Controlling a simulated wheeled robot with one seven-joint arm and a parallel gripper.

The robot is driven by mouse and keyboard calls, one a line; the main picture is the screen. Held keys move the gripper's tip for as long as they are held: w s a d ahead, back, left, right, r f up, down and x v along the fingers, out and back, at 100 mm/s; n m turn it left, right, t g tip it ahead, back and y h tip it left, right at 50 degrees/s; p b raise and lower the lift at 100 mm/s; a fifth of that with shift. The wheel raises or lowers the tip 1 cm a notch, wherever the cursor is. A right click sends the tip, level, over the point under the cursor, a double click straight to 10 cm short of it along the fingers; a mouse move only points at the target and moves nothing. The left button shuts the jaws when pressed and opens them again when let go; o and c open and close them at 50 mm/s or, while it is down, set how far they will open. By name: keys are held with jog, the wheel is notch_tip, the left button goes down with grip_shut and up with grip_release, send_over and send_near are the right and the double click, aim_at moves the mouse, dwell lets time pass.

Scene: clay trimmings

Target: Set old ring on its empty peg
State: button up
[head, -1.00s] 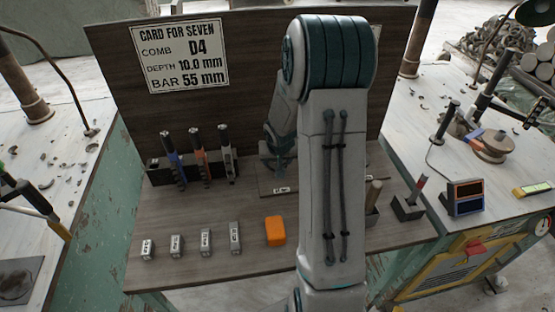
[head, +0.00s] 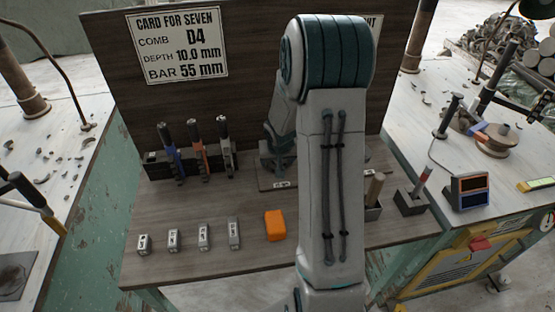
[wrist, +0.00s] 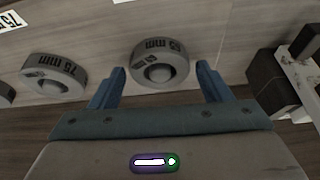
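In the wrist view a grey ring (wrist: 160,62) with an upside-down label, 55 or 65 mm (I cannot tell which), sits on a round-ended peg (wrist: 159,73). My gripper (wrist: 160,84) is open, one finger on each side of this ring, with a visible gap to each finger. A second ring marked 75 mm (wrist: 54,76) sits on its own peg to the left. Part of another ring shows at the far left edge. No empty peg shows clearly. In the head view my arm hides the rings and most of my gripper.
A card (head: 181,46) on the back board reads D4, 10.0 mm, bar 55 mm. Several handled tools (head: 199,150) stand left of my arm. Small labelled blocks (head: 173,240) and an orange block (head: 274,225) lie in front. A dark block (wrist: 275,88) stands right of my gripper.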

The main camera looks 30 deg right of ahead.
jog(key=shift+o, duration=0.6)
jog(key=p+v, duration=0.2)
jog(key=v, duration=1.2)
jog(key=shift+f, duration=0.1)
jog(key=s+a+r+n, duration=0.2)
jog(key=s+a, duration=0.4)
jog(key=s, duration=0.3)
jog(key=s+a+r+n+g+y, duration=0.1)
jog(key=s+a+r, duration=0.4)
jog(key=s+a, duration=0.2)
jog(key=s, duration=0.2)
jog(key=shift+s+a+r+n+g, duration=0.15)
jog(key=shift+s+n+g, duration=0.15)
jog(key=shift+n, duration=0.1)
jog(key=shift+s+a+y, duration=0.15)
jog(key=shift+s+y, duration=0.1)
jog(key=shift+y, duration=0.05)
jog(key=shift+c, duration=0.3)
